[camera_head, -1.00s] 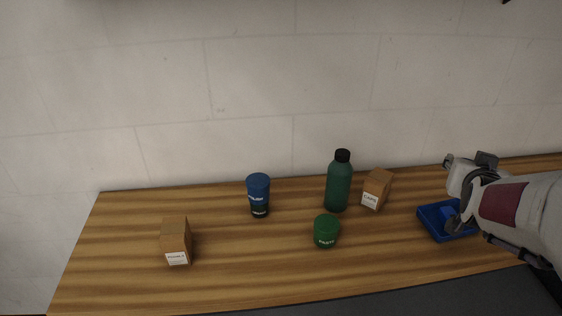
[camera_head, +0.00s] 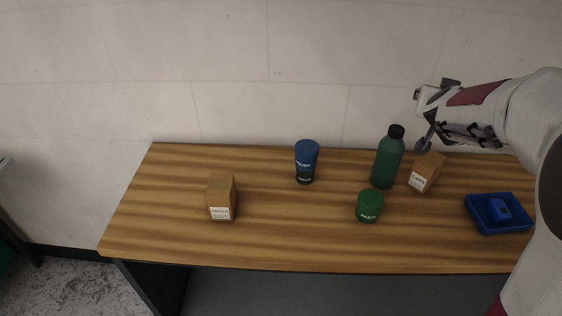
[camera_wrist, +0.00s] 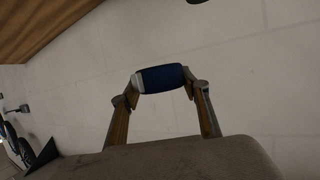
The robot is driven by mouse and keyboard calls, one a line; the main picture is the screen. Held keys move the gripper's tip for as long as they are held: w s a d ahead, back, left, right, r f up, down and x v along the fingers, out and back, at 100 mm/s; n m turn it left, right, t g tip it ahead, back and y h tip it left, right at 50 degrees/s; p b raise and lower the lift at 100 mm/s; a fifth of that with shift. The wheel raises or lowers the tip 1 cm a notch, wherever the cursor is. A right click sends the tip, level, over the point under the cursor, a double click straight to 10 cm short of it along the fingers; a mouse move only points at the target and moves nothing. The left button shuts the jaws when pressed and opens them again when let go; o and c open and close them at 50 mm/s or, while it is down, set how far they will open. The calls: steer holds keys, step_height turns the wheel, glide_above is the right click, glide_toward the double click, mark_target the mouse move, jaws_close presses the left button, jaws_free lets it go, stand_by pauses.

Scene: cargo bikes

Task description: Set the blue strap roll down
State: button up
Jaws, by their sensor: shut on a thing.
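The blue strap roll (camera_wrist: 162,78) shows in the wrist view as a dark blue cylinder with a pale end. It is held crosswise between the two fingertips of my gripper (camera_wrist: 160,82), with pale wall behind it. In the head view my gripper (camera_head: 424,143) is raised above the back edge of the table, just behind and above the small box labelled CAPS. The roll is hard to make out there.
On the wooden table (camera_head: 290,235) stand a brown box (camera_head: 221,197), a blue-lidded cup (camera_head: 306,163), a green bottle (camera_head: 388,160), a green jar (camera_head: 369,206) and the CAPS box (camera_head: 425,174). A blue tray (camera_head: 480,224) holds a blue block (camera_head: 500,209). The left-front table is clear.

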steer(key=w+a+f+n+y, duration=0.1)
steer(key=w+a, duration=0.2)
steer(key=a, duration=0.8)
steer(key=w+a+f+n+y, duration=0.1)
steer(key=w+a, duration=0.3)
steer(key=a, duration=0.8)
steer(key=w+a+f+n+y, duration=0.1)
steer(key=w+a, duration=0.3)
steer(key=a, duration=0.8)
steer(key=shift+f+t+y, duration=0.4)
steer(key=shift+f, duration=0.3)
steer(key=s+a+f+n+y, duration=0.1)
steer(key=s+a+f, duration=0.2)
steer(key=a, duration=0.8)
steer(key=s+a+f+n+y, duration=0.1)
steer(key=s+a+f, duration=0.2)
steer(key=a, duration=0.9)
steer(key=s+a+f+n+y, duration=0.1)
steer(key=s+a+f, duration=0.3)
steer(key=a, duration=0.7)
steer(key=shift+s+a+n+y, duration=0.2)
steer(key=shift+s+n+y, duration=0.15)
steer(key=shift+s, duration=0.65)
steer(key=shift+f, duration=0.1)
steer(key=shift+f, duration=3)
steer(key=shift+f, duration=0.15)
steer(key=shift+f, duration=1.75)
